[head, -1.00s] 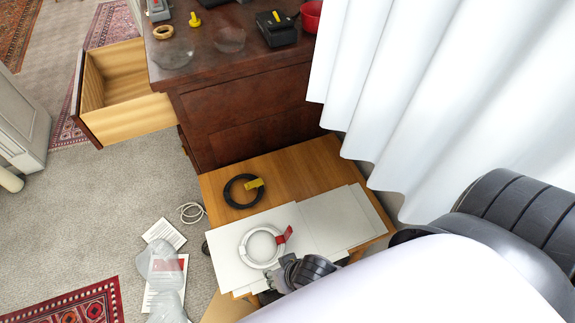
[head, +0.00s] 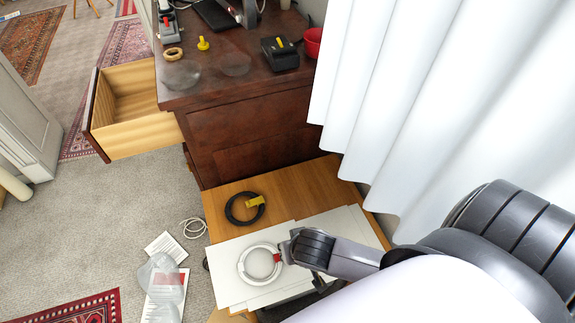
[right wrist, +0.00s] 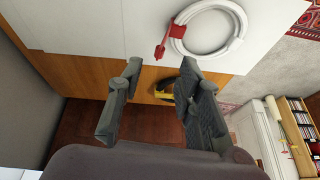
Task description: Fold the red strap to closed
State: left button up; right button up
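The red strap (head: 277,257) is on the right side of a white coiled cable (head: 243,263), which lies on white sheets on the low wooden table. In the right wrist view the red strap (right wrist: 165,45) wraps the white coil (right wrist: 234,47) and its free end sticks out from it. My right gripper (head: 288,251) is right beside the strap in the head view and partly covers it. In the right wrist view its two fingers (right wrist: 160,72) stand apart with nothing between them; the strap is beyond their tips. My left gripper is not in view.
A black coil (head: 232,212) with a yellow strap lies on the same table (head: 290,185). A dark dresser (head: 245,135) with an open drawer (head: 135,135) stands behind. A white curtain (head: 400,90) hangs at the right. Papers and a clear plastic item lie on the carpet.

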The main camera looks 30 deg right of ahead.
jog(key=x, duration=0.8)
jog(key=shift+f+b, duration=0.3)
jog(key=shift+b, duration=0.05)
jog(key=shift+c, duration=0.4)
grip_shut()
